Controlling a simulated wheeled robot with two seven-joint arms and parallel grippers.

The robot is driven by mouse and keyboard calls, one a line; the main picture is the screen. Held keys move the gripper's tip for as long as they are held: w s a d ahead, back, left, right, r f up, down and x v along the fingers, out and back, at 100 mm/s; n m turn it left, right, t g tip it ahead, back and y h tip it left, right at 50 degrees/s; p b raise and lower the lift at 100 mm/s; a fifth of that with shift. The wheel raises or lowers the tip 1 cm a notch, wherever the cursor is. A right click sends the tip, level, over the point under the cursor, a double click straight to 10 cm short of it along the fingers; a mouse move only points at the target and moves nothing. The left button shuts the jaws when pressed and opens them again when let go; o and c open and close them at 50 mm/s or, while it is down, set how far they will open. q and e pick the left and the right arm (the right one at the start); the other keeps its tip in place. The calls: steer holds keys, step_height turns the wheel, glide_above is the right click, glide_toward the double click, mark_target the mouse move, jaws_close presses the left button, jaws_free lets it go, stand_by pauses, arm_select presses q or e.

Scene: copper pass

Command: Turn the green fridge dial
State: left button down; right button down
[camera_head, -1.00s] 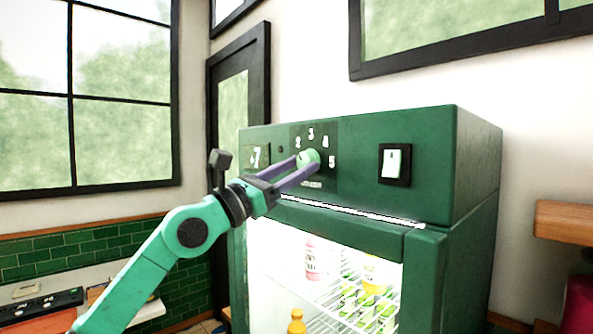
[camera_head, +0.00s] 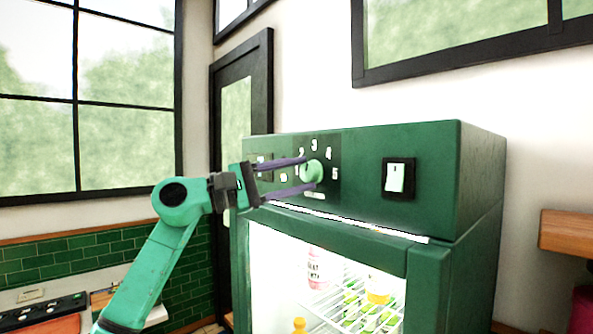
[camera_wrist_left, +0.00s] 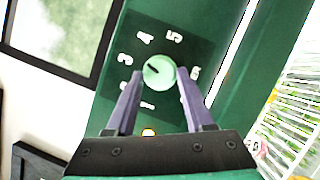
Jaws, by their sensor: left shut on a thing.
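The pale green dial (camera_head: 312,172) sits on the dark number plate at the front of the green fridge (camera_head: 440,160). My left gripper (camera_head: 312,173) reaches in from the left with its purple fingers around the dial, one above and one below, shut on it. In the left wrist view the dial (camera_wrist_left: 159,71) shows between the two fingertips (camera_wrist_left: 160,75). A short dark mark on the dial points up-left there, roughly between the 3 and the 4. Some numbers are partly hidden by the fingers. My right gripper is not in view.
A white rocker switch (camera_head: 397,178) in a black frame is right of the dial. Below, the lit fridge interior holds bottles (camera_head: 318,268) on a wire shelf. A wooden ledge (camera_head: 565,232) juts in at the right. A counter with a black panel (camera_head: 42,310) is lower left.

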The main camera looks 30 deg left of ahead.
arm_select(q)
steer(key=m+p, duration=0.1)
steer(key=m, duration=0.1)
steer(key=m+g+p, duration=0.1)
steer(key=shift+r+m+g, duration=0.3)
steer(key=shift+r+m, duration=0.1)
steer(key=m+p, duration=0.1)
steer(key=m+y+p, duration=0.1)
steer(key=m+p, duration=0.1)
steer(key=shift+r+g+y, duration=0.2)
steer(key=shift+g+y, duration=0.1)
steer(key=shift+g, duration=0.1)
steer(key=m+y+p, duration=0.1)
steer(key=m+p, duration=0.1)
steer(key=m, duration=0.1)
steer(key=shift+r+g, duration=0.15)
steer(key=shift+g, duration=0.15)
steer(key=shift+d+m+y+p, duration=0.1)
steer(key=shift+m+y+p, duration=0.6)
steer(key=shift+m+p, duration=0.55)
steer(key=shift+m, duration=0.25)
steer(key=shift+c, duration=1.4)
jaws_free()
